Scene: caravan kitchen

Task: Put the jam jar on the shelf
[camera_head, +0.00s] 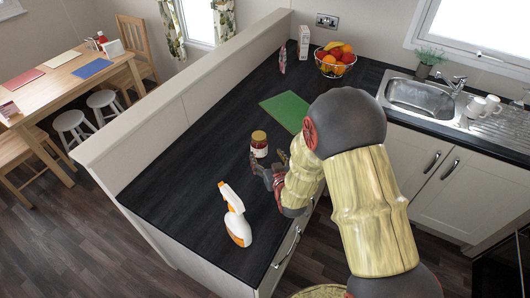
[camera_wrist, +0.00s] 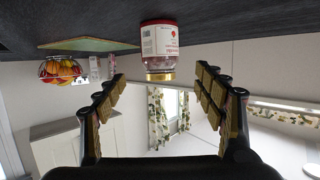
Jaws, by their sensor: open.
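The jam jar (camera_head: 259,143) stands upright on the dark worktop (camera_head: 185,178). It has a gold lid and a white label with red print. My gripper (camera_head: 269,172) is low over the worktop, close to the jar on its near side. In the wrist view, which is upside down, the jar (camera_wrist: 160,48) shows ahead, between and beyond the open fingers of my gripper (camera_wrist: 162,88). The fingers are apart and hold nothing. No shelf can be made out in either view.
A green board (camera_head: 286,110) lies behind the jar. A fruit bowl (camera_head: 335,62), cartons (camera_head: 304,41) and a sink (camera_head: 422,94) are farther back. A low wall (camera_head: 180,95) edges the left side.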

